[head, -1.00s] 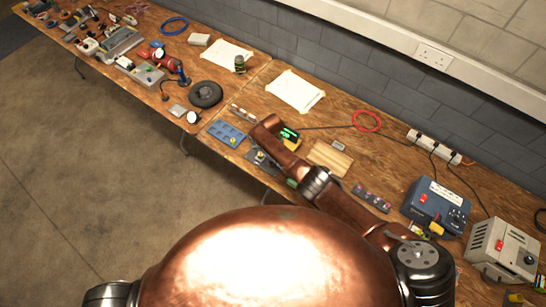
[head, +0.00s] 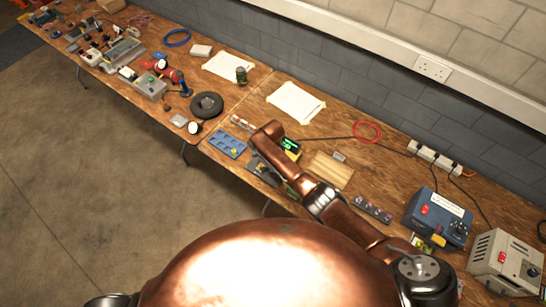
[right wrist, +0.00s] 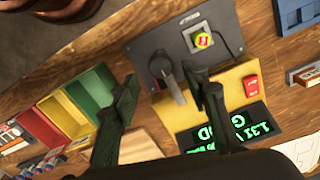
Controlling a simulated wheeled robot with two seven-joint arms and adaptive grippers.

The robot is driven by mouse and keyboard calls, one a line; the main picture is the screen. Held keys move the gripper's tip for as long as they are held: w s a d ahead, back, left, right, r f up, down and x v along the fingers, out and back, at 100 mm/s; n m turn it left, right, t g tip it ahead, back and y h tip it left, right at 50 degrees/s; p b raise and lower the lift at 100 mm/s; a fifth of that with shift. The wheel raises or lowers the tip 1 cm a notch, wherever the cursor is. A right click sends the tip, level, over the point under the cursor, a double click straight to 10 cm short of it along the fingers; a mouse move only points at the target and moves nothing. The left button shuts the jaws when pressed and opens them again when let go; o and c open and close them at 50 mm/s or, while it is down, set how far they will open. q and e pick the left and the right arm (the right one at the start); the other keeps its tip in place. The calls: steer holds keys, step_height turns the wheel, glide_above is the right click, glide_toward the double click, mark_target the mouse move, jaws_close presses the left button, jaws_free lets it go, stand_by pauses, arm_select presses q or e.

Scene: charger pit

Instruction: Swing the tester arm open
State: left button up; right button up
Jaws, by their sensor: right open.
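The tester shows in the right wrist view as a yellow body (right wrist: 238,76) with a dark top plate (right wrist: 150,45) and a green-lit display (right wrist: 222,130) reading GOOD. A grey lever arm (right wrist: 174,88) on a round pivot lies on the plate. A green-yellow item (right wrist: 204,40) with a red mark sits in a square cradle beside it. My right gripper (right wrist: 162,78) is open, with its fingers on either side of the lever; contact is unclear. In the head view the tester (head: 291,147) is partly behind my right arm, which hides that gripper. My left gripper is out of view.
Red, yellow and green bins (right wrist: 72,112) stand close to the gripper's left finger. A blue tray (head: 228,144), wooden board (head: 331,170), red cable ring (head: 367,132) and blue power unit (head: 437,216) share the bench. Free floor lies in front.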

step_height(320, 180, up, 9)
steer(key=shift+f, duration=0.2)
stand_by(0.6)
